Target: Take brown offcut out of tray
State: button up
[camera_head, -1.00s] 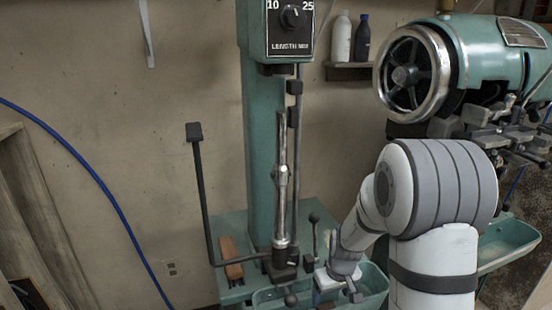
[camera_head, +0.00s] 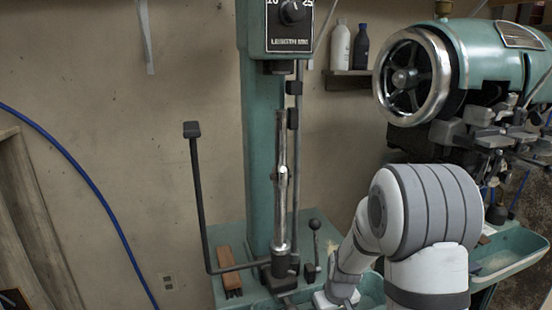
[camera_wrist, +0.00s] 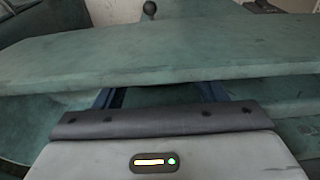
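The green tray (camera_head: 372,285) at the foot of the stitcher shows only in part at the bottom of the head view, behind my wrist. No brown offcut can be made out in either view. My gripper (camera_wrist: 158,96) shows in the wrist view with its two dark blue fingers well apart. The finger ends are hidden beneath a broad green edge (camera_wrist: 165,55) that crosses the picture. I cannot tell whether anything lies between the tips. In the head view the fingers are cut off or hidden.
A wooden-backed brush (camera_head: 230,268) lies on the green base, left of the upright metal rod (camera_head: 281,190). A black-knobbed lever (camera_head: 315,240) stands close to my wrist. A second green tray (camera_head: 520,262) is at the right, beneath the machine head (camera_head: 470,60).

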jog(key=c, duration=0.8)
jog(key=shift+o, duration=0.2)
notch_tip(320, 180, up, 13)
jog(key=p, duration=0.9)
jog(key=shift+s, duration=0.15)
